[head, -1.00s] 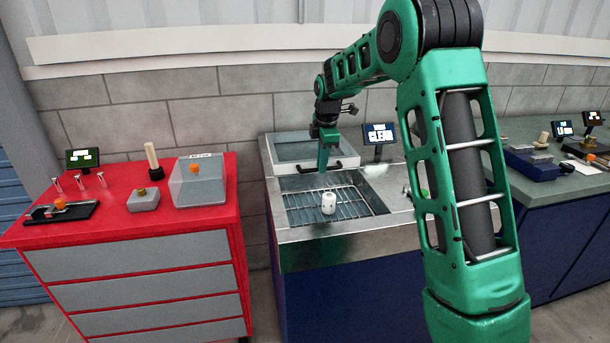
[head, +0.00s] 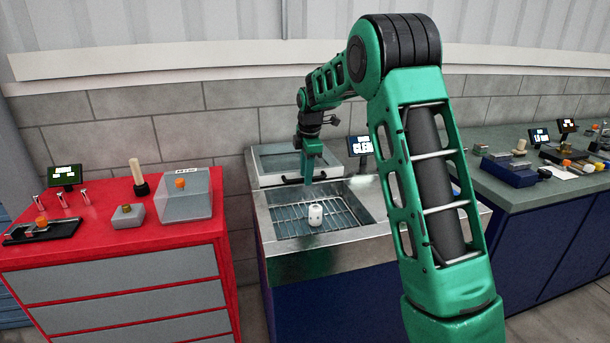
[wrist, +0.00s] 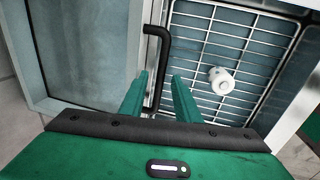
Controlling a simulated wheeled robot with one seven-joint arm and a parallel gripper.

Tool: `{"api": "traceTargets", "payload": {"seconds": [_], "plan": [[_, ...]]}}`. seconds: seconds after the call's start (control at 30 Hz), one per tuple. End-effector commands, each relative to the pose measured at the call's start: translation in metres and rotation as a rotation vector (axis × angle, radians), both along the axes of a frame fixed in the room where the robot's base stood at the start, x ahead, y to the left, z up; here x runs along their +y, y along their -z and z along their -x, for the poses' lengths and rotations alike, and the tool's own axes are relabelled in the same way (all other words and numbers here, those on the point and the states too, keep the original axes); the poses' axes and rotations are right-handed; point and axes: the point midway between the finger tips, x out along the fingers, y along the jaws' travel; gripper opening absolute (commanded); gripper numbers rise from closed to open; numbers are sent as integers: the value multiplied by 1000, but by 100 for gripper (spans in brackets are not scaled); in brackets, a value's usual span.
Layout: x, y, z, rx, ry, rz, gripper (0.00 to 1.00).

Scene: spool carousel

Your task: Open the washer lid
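The washer (head: 310,262) is a steel-topped, blue-sided unit with an open basin in front. Its lid (head: 275,162), a pale frame with a glassy panel, lies over the rear part; it fills the left of the wrist view (wrist: 85,50). A black bar handle (head: 290,180) runs along the lid's front edge and shows in the wrist view (wrist: 165,60). My gripper (head: 308,182) points down at this handle. In the wrist view its two green fingers (wrist: 159,76) are apart, with the handle between them. I cannot tell whether either finger touches it.
A white spool (head: 316,215) stands on the wire rack (head: 345,212) in the basin. A small screen (head: 361,146) stands behind the washer. A red cart (head: 120,245) with a clear box (head: 195,205) is at left, a grey-green counter (head: 510,197) with several items at right.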

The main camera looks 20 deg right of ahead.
Motion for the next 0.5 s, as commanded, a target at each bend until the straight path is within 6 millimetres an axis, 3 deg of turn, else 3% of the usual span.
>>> {"api": "traceTargets", "payload": {"seconds": [0.17, 0.5], "plan": [[1, -14, 2, -3, 0, -1, 30], [2, -74, 12, -3, -1, 1, 30]]}}
